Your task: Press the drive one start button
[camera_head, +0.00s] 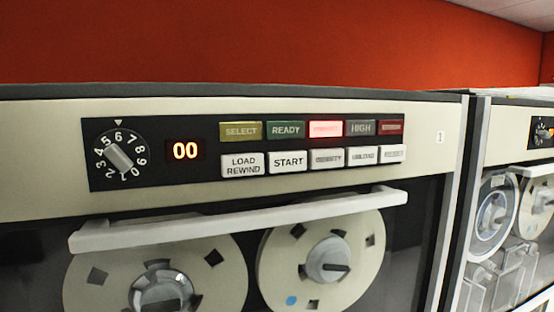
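The drive marked 1 (439,137) fills most of the head view, with a cream front and a black control panel. The white START button (288,161) sits in the panel's lower row, right of the LOAD REWIND button (243,165). Above it is the green READY lamp (286,130), beside the yellow SELECT lamp (241,131). A red lamp (325,128) is brightly lit. The display (185,151) reads 00 in orange. Neither of my grippers is in view, and nothing covers the START button.
A white handle bar (240,219) juts out below the panel, over two tape reels (322,259). A numbered dial (119,156) is at the panel's left. A second drive (515,150) stands at the right. White buttons (361,156) lie right of START.

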